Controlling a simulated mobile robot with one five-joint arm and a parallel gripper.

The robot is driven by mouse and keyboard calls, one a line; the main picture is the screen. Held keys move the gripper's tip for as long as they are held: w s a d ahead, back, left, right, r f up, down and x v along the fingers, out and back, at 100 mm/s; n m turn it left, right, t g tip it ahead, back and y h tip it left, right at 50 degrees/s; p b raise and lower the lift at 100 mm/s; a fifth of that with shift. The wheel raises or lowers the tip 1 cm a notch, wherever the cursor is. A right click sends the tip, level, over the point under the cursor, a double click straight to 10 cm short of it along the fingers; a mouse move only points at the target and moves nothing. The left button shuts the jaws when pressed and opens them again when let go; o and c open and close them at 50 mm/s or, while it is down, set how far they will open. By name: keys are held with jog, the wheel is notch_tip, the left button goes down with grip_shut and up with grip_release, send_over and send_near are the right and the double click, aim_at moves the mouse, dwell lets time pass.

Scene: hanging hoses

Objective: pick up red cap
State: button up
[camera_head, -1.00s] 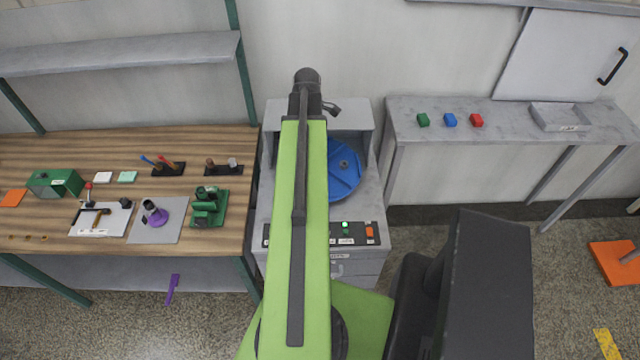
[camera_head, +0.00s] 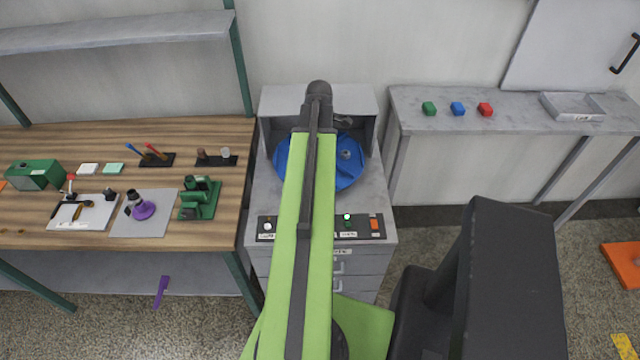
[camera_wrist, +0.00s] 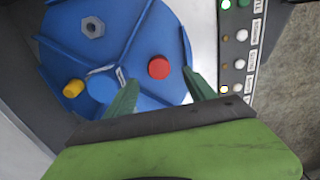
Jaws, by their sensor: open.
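The red cap (camera_wrist: 158,67) is a small round disc lying on the blue round tray (camera_wrist: 150,25) in the wrist view. My gripper (camera_wrist: 160,88) is open, with its two green fingers pointing toward the tray. The cap shows between and a little beyond the fingertips, and nothing is held. In the head view the blue tray (camera_head: 290,165) sits on a grey cabinet; my arm covers its middle and the cap cannot be seen there.
A yellow piece (camera_wrist: 73,88) and a hex nut (camera_wrist: 92,27) also lie on the tray, between raised ribs. A button panel (camera_head: 375,226) is at the cabinet's front. Green, blue and red cubes (camera_head: 485,109) stand on the right shelf.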

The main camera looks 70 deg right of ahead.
notch_tip(320, 180, down, 6)
jog(key=b, duration=0.5)
jog(key=shift+s+d, duration=0.1)
jog(key=shift+r, duration=0.25)
grip_shut()
jog(key=shift+r+p, duration=0.55)
jog(key=shift+p, duration=0.05)
notch_tip(320, 180, up, 4)
jog(key=p, duration=0.4)
jog(key=s+a+r+p, duration=0.3)
jog(key=s+r+p, duration=0.3)
jog(key=s, duration=0.5)
jog(key=shift+a, duration=0.4)
